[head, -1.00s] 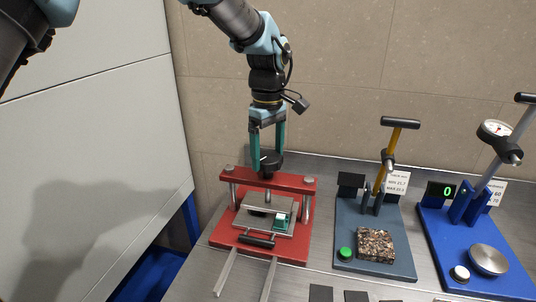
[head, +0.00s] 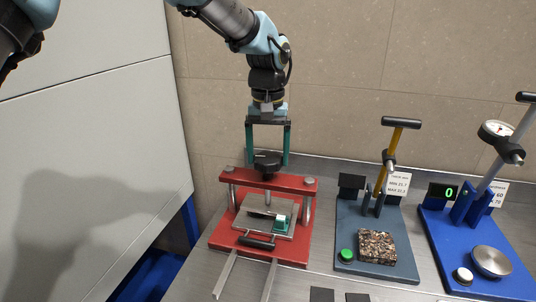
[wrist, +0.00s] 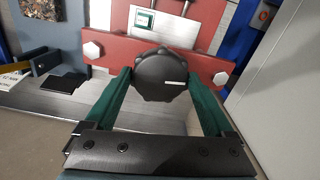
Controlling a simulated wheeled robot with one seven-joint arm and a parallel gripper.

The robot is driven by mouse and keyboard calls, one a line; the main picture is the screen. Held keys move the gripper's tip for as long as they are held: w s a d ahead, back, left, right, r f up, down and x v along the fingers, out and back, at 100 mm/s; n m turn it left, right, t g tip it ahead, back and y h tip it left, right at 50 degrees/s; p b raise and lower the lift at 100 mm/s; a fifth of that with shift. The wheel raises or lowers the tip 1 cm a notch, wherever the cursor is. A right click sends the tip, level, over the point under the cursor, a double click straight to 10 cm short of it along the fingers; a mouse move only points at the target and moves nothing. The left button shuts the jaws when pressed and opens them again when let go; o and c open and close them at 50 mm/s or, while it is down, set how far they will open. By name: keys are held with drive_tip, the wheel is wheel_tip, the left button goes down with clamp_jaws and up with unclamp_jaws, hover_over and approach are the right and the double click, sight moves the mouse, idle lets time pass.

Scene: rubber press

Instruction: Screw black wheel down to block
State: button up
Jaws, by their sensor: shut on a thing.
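The black wheel (head: 267,162) sits on top of the red press frame's crossbar (head: 240,178), on its vertical screw. My gripper (head: 267,160) points straight down over the press, with one green finger on each side of the wheel. In the wrist view the wheel (wrist: 163,75) is between the fingertips, and a white mark shows on its top. The gripper is shut on the wheel. A grey plate (head: 262,217), the block under the screw, lies on the press base with a small green-and-white piece (head: 281,224) on it. The gap beneath the screw is partly hidden.
Two rails (head: 226,275) and a dark handle (head: 257,242) project at the press front. To the right stand a grey tester with a yellow lever (head: 385,160) and a speckled block (head: 377,246), then a blue gauge stand (head: 470,225). A grey panel is at left.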

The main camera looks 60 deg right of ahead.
drive_tip(key=m, duration=0.3)
drive_tip(key=shift+m, duration=0.4)
drive_tip(key=m, duration=0.3)
drive_tip(key=shift+r+m, duration=0.1)
drive_tip(key=shift+m, duration=0.2)
drive_tip(key=m, duration=0.3)
drive_tip(key=shift+m+p, duration=0.3)
drive_tip(key=shift+p, duration=0.05)
drive_tip(key=m, duration=0.4)
drive_tip(key=shift+m+p, duration=0.3)
drive_tip(key=shift+p, duration=0.05)
drive_tip(key=m, duration=0.3)
drive_tip(key=shift+m, duration=0.3)
drive_tip(key=m, duration=0.3)
drive_tip(key=shift+m, duration=0.3)
drive_tip(key=m, duration=0.4)
drive_tip(key=shift+m, duration=1.7)
